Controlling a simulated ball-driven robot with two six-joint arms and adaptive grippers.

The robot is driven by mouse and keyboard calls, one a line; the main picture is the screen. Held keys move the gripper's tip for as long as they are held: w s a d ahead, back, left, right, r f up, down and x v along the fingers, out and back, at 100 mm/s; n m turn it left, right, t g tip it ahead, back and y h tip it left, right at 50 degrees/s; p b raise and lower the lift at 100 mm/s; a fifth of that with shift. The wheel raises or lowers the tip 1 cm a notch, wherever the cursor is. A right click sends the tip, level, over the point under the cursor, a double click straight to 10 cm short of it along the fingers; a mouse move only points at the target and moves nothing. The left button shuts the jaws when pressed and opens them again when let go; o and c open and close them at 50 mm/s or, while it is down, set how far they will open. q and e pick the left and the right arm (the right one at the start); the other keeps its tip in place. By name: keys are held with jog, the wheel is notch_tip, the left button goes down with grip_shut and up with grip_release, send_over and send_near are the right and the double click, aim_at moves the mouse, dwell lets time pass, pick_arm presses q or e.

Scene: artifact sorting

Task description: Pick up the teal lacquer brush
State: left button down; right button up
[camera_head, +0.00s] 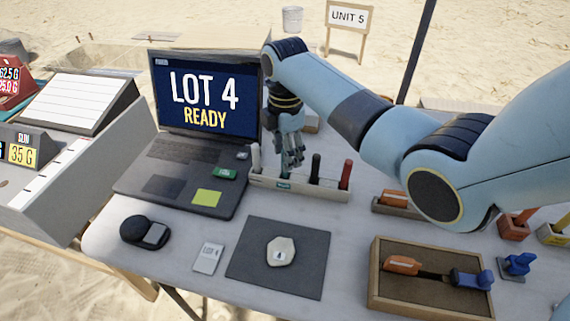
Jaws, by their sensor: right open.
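A light brush rack (315,191) stands on the table right of the laptop. It holds a white-handled brush (255,158), a black-handled one (315,167) and a red-handled one (346,174). A small teal piece (285,172), likely the teal lacquer brush, shows in the rack above a teal label; most of it is hidden by my right gripper. My right gripper (292,162) points down over that slot, open, with its fingers at or around the teal piece; I cannot tell whether they touch it. My left gripper is not in view.
A laptop (205,95) reads "LOT 4 READY". In front lie a dark mat (305,275) with a pale stone (281,251), a white card (208,258) and a black round device (143,232). A wooden tray (400,300) with tools sits front right.

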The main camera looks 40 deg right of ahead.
notch_tip(320, 180, down, 4)
jog(key=shift+f, duration=0.45)
jog(key=shift+c, duration=1.2)
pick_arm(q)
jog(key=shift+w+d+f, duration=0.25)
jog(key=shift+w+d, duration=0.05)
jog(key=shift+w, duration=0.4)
pick_arm(e)
grip_shut()
